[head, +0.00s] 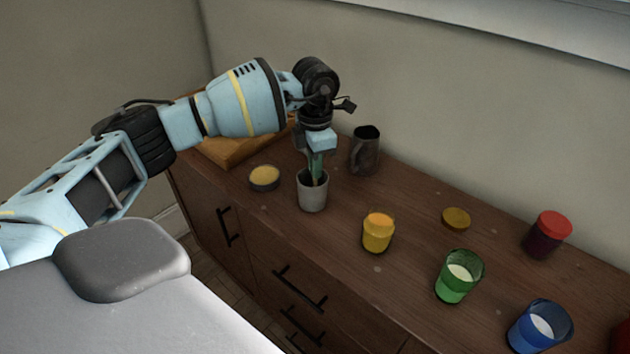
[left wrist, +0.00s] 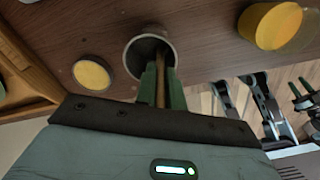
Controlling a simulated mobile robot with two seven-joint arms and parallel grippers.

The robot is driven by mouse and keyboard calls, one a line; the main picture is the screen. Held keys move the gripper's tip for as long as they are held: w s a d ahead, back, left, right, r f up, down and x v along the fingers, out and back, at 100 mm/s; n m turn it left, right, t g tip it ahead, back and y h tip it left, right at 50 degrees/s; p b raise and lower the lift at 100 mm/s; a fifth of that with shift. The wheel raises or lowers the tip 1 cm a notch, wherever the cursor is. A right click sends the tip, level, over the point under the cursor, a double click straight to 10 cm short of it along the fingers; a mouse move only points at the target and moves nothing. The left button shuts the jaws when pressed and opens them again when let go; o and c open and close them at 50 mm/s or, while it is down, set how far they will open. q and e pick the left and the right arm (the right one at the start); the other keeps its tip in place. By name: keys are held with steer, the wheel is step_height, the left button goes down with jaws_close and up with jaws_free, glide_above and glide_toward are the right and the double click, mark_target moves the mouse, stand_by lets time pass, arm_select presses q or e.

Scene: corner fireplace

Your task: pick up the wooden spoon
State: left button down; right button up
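The wooden spoon (left wrist: 161,75) stands in a light grey cup (head: 313,196), which also shows in the left wrist view (left wrist: 135,58). Only a short brown length of its handle shows between my fingers; the rest is hidden by the cup and gripper. My left gripper (head: 316,170) points down over the cup, its green fingertips at the cup's mouth. In the left wrist view the fingers (left wrist: 161,78) lie close on both sides of the handle, shut on it.
On the wooden cabinet (head: 400,285) stand a dark metal mug (head: 365,152) just behind the cup, a round tin (head: 264,178) to its left and a yellow jar (head: 378,233) to its right. Green (head: 459,277) and blue glasses (head: 540,328) stand farther right. The wall rises behind.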

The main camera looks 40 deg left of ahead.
stand_by(0.3)
arm_select(q)
step_height(320, 180, up, 10)
stand_by(0.5)
steer(key=c, duration=2.2)
jaws_free()
